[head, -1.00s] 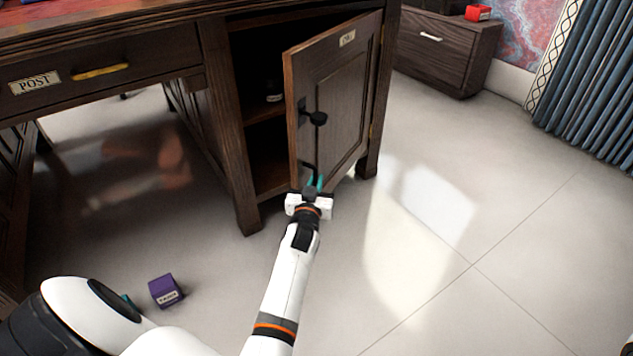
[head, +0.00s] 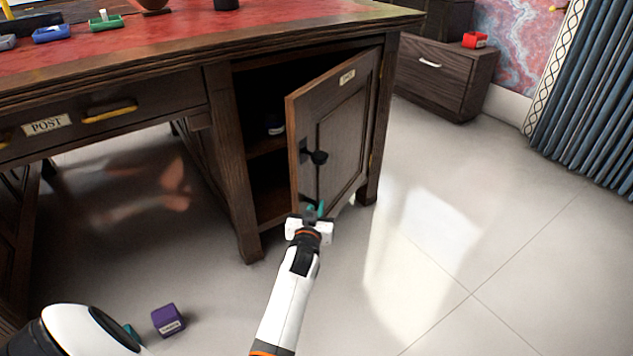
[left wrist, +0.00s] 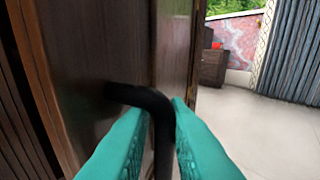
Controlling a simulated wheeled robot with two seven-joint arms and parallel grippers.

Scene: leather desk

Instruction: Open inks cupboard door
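The inks cupboard door (head: 337,130) stands partly open, hinged on its right side, with a small pale label near its top. My left gripper (head: 315,211) is low at the free edge of the door. In the left wrist view, a curved black handle (left wrist: 161,125) passes between the teal fingers (left wrist: 160,150), which appear to press on it from both sides.
The cupboard interior (head: 272,170) is dark, with a shelf and a small bottle (head: 275,125). A purple box (head: 167,320) lies on the floor at lower left. A dark drawer cabinet (head: 440,75) stands at the back right. The floor right of the door is clear.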

